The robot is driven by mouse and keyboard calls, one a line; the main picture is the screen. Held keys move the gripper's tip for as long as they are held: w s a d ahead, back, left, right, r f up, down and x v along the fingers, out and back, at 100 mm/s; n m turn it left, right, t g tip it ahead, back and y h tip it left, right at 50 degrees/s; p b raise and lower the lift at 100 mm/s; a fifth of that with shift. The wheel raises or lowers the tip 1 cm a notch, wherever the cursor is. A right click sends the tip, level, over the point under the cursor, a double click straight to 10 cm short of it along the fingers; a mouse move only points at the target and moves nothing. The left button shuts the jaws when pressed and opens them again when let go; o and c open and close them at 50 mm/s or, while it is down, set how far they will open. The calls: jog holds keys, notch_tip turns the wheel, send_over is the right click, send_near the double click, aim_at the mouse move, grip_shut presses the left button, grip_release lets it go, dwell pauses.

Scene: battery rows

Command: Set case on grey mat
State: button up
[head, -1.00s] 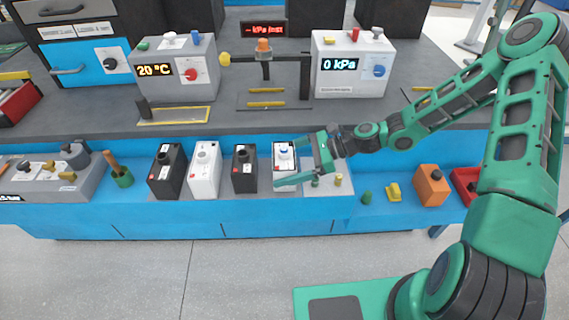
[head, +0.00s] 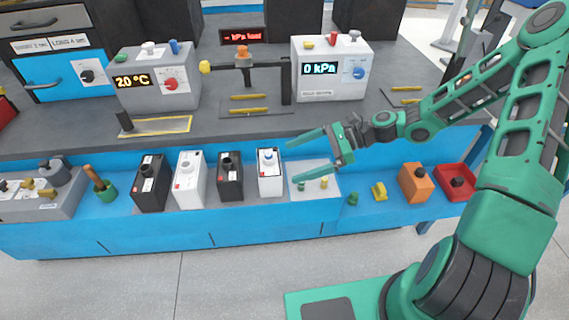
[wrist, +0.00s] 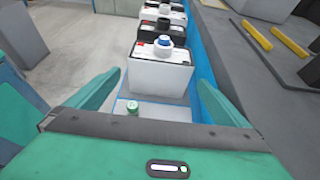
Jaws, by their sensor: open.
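A white case with a black top edge and a blue cap (head: 270,173) stands upright on the blue shelf, at the right end of a row of black and white cases. A pale grey mat (head: 331,184) lies just right of it; I cannot tell whether the case's base overlaps the mat. My gripper (head: 290,161) is open and empty over the mat, its fingers pointing left at the case. In the wrist view the case (wrist: 160,72) stands ahead, between and beyond the open fingers (wrist: 160,78), apart from them. The grey mat (wrist: 170,112) shows in front of it.
Further right are a yellow piece (head: 379,192), an orange box (head: 415,184) and a red tray (head: 466,195). The grey bench (head: 240,127) rises behind the shelf.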

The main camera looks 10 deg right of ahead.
jog(key=shift+v, duration=1.15)
jog(key=shift+s+d+f, duration=0.15)
jog(key=shift+s+f, duration=0.05)
jog(key=shift+s, duration=0.05)
jog(key=s+d+n+h, duration=0.1)
jog(key=s+d+f+n+g+h, duration=0.1)
jog(key=s+d+h, duration=0.1)
jog(key=s+d+f+n+h, duration=0.1)
jog(key=d, duration=0.1)
jog(key=shift+s+d+n+g, duration=0.15)
jog(key=shift+s+n+g, duration=0.15)
jog(key=shift+s+n, duration=0.1)
jog(key=s+d+r+n+h, duration=0.4)
jog(key=s+d+r, duration=0.4)
jog(key=s, duration=0.3)
jog(key=s+d+r+n+t+h, duration=0.1)
jog(key=s+d+r+n+h, duration=0.3)
jog(key=s+d+r, duration=0.5)
jog(key=s+d+h, duration=0.1)
jog(key=s+d, duration=0.1)
jog(key=s, duration=0.1)
jog(key=shift+d+r, duration=0.3)
jog(key=shift+d, duration=0.05)
jog(key=shift+w, duration=0.1)
